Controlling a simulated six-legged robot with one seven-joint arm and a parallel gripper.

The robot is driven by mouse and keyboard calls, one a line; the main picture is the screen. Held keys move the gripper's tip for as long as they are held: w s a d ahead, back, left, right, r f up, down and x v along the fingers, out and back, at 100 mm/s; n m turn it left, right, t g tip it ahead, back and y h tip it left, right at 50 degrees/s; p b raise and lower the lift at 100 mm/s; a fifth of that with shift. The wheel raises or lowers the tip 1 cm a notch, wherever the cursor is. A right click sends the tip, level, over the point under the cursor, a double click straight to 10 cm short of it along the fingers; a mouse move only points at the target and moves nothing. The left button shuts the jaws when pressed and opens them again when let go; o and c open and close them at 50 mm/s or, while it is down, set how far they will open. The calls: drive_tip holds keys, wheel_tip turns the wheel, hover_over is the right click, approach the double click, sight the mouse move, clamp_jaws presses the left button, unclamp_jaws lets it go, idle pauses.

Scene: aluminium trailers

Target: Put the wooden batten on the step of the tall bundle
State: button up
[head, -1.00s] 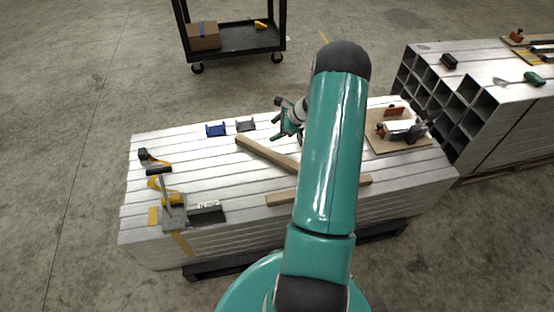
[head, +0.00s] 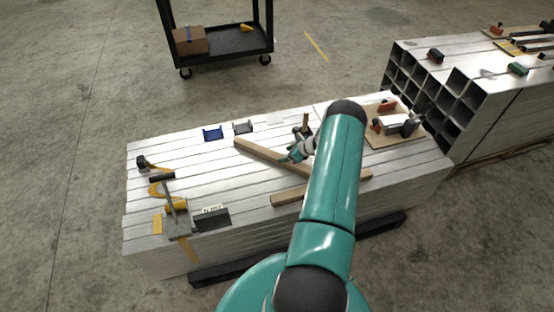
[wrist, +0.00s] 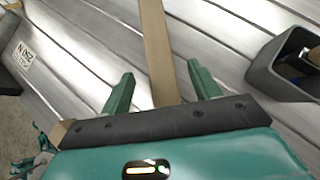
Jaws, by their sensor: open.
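A long wooden batten (head: 262,152) lies diagonally on the pale metal top of the near bundle (head: 190,160). A second wooden piece (head: 290,199) lies near that bundle's front edge, partly behind my arm. My gripper (head: 294,155) is low at the diagonal batten. In the wrist view my gripper (wrist: 161,75) is open, its green fingers on either side of the batten (wrist: 156,45), with gaps on both sides. The other bundle (head: 470,70), at the right, is of square tubes with open ends facing left. I cannot tell for sure which surface is the step.
Blue and grey brackets (head: 213,133) sit behind the batten. A hammer (head: 172,200), yellow tools and a dark box (head: 212,217) are at the left. A board with a tool (head: 395,125) is at the right end. A black cart (head: 215,45) stands behind.

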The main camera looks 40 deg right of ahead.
sight(277, 155)
drive_tip(key=x, duration=0.6)
drive_tip(key=shift+w+a, duration=0.2)
drive_tip(key=shift+w, duration=0.1)
drive_tip(key=shift+c, duration=0.4)
drive_tip(key=c, duration=1.1)
clamp_jaws()
drive_tip(key=shift+r, duration=0.1)
